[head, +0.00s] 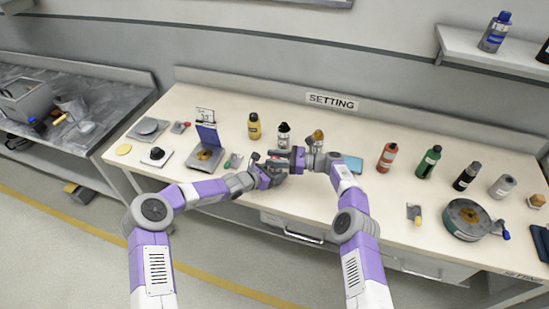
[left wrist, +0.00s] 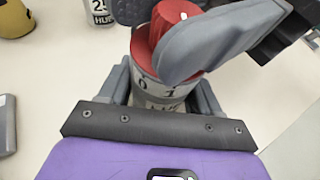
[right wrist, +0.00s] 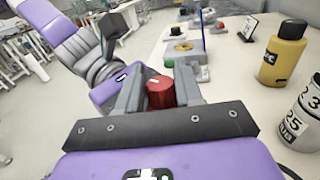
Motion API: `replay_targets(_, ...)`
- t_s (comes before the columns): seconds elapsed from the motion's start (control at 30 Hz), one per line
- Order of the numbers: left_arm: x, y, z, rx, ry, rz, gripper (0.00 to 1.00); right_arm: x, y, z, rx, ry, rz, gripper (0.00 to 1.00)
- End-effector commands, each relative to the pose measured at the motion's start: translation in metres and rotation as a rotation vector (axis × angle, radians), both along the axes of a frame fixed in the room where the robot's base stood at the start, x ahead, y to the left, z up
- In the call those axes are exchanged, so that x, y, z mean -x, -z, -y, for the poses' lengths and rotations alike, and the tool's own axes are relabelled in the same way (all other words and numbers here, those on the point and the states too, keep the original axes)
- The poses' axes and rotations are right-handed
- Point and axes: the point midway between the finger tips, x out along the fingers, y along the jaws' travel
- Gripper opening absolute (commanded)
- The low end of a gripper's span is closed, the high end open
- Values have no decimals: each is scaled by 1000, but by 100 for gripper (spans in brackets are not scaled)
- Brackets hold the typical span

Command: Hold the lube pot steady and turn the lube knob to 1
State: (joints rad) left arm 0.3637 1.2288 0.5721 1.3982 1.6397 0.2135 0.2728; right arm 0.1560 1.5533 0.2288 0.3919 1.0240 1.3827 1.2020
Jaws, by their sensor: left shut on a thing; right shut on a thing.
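The lube pot (left wrist: 150,92) is a small grey cylinder with a dial marked 0 and 1 below a red lube knob (left wrist: 172,18). In the left wrist view my left gripper (left wrist: 163,98) is shut around the pot's body, a finger on each side. My right gripper (right wrist: 160,92) is shut on the red knob (right wrist: 160,93) in the right wrist view. One of its grey fingers covers part of the knob and dial in the left wrist view, and I cannot tell which number the knob points at. In the head view both grippers meet near the bench's front and largely hide the pot.
Behind the grippers stand a yellow bottle (head: 254,126) and a white numbered bottle (head: 283,136). A blue-backed stand (head: 206,138) is to the left. Red (head: 387,157) and green (head: 428,161) bottles are to the right. The bench front edge is close.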

Motion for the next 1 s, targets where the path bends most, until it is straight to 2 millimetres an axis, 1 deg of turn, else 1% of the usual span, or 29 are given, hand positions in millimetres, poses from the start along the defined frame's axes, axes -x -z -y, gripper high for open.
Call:
replay_targets(0.03, 2, 3, 2, -6, 7, -2, 27, -1, -3, -1, -1, 1, 4, 5)
replay_targets(0.33, 1, 3, 1, -7, 4, -1, 27, 0, -2, -1, -2, -1, 3, 5)
replay_targets(0.37, 1, 3, 0, -6, 3, -2, 27, 0, -2, -1, -2, -2, 3, 40)
replay_targets(0.47, 1, 3, 0, -6, 2, -2, 27, 0, -2, -1, -1, -2, 3, 55)
replay_targets(0.77, 0, 2, -1, -5, -1, -2, 27, 0, 0, 1, 0, -2, 0, 56)
replay_targets(0.87, 0, 2, -1, -4, -2, -3, 27, 1, 0, 8, 1, -1, 0, 56)
replay_targets(0.97, 0, 2, -1, -4, -3, -3, 27, 3, 0, 24, 1, 1, 1, 56)
replay_targets(1.0, 0, 2, -2, -4, -3, -3, 27, 4, 0, 32, 1, 2, 1, 56)
